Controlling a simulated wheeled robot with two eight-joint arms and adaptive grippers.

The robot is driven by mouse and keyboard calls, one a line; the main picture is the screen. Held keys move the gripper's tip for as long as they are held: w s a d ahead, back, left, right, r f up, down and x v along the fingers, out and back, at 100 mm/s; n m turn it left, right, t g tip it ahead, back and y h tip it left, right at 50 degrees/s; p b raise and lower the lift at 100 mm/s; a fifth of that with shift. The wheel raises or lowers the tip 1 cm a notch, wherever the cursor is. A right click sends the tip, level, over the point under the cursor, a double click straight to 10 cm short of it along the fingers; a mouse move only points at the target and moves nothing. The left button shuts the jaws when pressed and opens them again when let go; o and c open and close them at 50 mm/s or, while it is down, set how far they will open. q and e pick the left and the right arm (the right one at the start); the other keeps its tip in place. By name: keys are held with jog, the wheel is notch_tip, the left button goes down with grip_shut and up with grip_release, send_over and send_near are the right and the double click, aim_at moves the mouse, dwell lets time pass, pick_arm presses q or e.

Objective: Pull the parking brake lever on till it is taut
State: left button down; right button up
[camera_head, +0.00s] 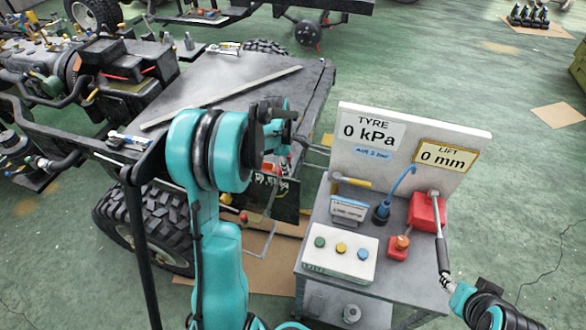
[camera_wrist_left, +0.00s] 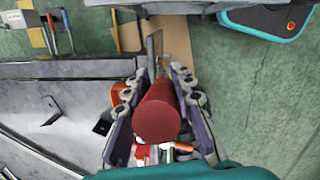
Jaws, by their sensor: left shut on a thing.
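The parking brake lever's thick red grip (camera_wrist_left: 157,118) shows end-on in the left wrist view. My left gripper (camera_wrist_left: 158,84) has its two fingers on either side of the grip and is shut on it. The rest of the lever is mostly hidden behind the grip. In the head view my teal left arm reaches over the chassis's near end, and my left gripper (camera_head: 282,158) is largely hidden by its own wrist. The lever's angle and tautness cannot be told. Part of my right arm (camera_head: 488,308) shows at the lower right; its fingers are not clear.
A bench (camera_head: 340,280) with a button box (camera_head: 340,258), a red unit (camera_head: 427,212) and a board (camera_head: 408,150) reading 0 kPa and 0 mm stands right of my left arm. A tyre (camera_head: 150,225) is left of it. Green floor is free farther right.

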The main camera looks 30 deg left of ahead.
pick_arm(q)
jog(key=c, duration=1.3)
grip_release()
jog(key=shift+o, duration=0.2)
jog(key=r, duration=0.8)
jog(key=s+r, duration=0.1)
jog(key=r, duration=0.3)
jog(key=shift+a, duration=0.4)
